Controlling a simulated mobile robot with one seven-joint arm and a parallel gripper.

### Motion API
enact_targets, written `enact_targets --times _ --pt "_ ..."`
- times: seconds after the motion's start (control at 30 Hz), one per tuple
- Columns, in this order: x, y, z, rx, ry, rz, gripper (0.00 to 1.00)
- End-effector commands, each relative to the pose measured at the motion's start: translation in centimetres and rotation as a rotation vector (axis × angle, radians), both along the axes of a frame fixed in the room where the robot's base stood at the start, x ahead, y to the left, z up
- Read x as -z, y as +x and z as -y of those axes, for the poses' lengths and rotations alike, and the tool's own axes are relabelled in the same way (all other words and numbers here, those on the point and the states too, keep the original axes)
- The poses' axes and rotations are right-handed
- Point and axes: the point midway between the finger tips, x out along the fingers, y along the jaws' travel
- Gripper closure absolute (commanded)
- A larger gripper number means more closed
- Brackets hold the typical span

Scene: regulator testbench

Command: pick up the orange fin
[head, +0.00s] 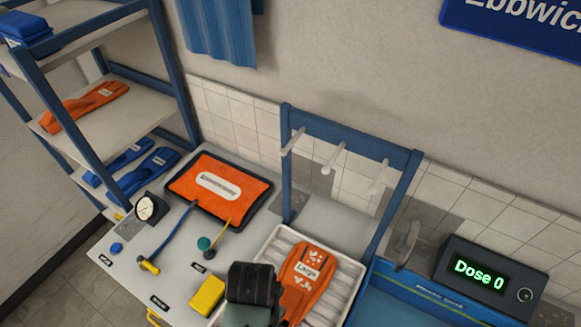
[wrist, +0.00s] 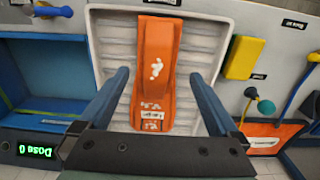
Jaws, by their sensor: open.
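An orange fin (head: 310,272) with a white "Large" label lies in a white ribbed tray (head: 347,265) in the head view. In the wrist view the orange fin (wrist: 157,70) runs lengthwise down the middle of the tray (wrist: 108,38). My gripper (wrist: 160,76) is open, with one blue finger on each side of the fin in the picture and space between. I cannot tell how far above the fin the fingertips are. In the head view my dark arm end hides the left part of the tray. A second orange fin (head: 84,104) lies on the shelf at left.
A blue rack with pegs (head: 350,140) stands behind the tray. A yellow block (head: 207,293), a gauge (head: 146,208) and an orange panel (head: 190,178) are left of it. Blue fins (head: 146,170) lie on a lower shelf. A "Dose 0" display (head: 478,272) stands at right.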

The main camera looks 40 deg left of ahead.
Motion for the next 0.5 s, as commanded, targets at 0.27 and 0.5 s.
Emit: enact_targets --times 0.27,0.5 --pt "3.1 0.1 0.1 0.001 0.000 0.001 0.03" --pt "4.9 0.6 0.1 0.000 0.000 0.000 0.03"
